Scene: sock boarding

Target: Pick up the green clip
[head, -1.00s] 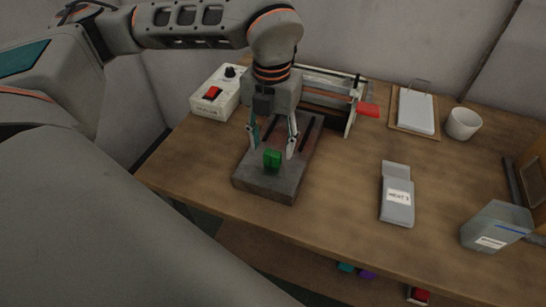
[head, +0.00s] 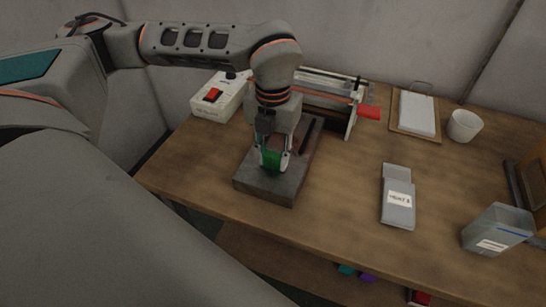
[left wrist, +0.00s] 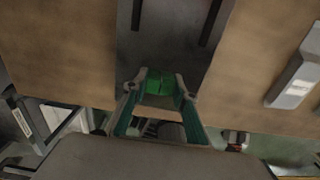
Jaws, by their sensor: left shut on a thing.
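The green clip (head: 271,160) is at the front part of the dark grey slotted block (head: 265,188) on the table. My left gripper (head: 272,163) reaches down from above with its fingers on both sides of the clip, shut on it. In the left wrist view the clip (left wrist: 160,83) sits between the two fingertips of the left gripper (left wrist: 160,88). The fingers partly hide the clip in the head view. I cannot tell whether the clip still touches the block. My right gripper is not in view.
A white box with a red switch (head: 213,96) and a framed device with a red handle (head: 369,112) stand behind the block.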

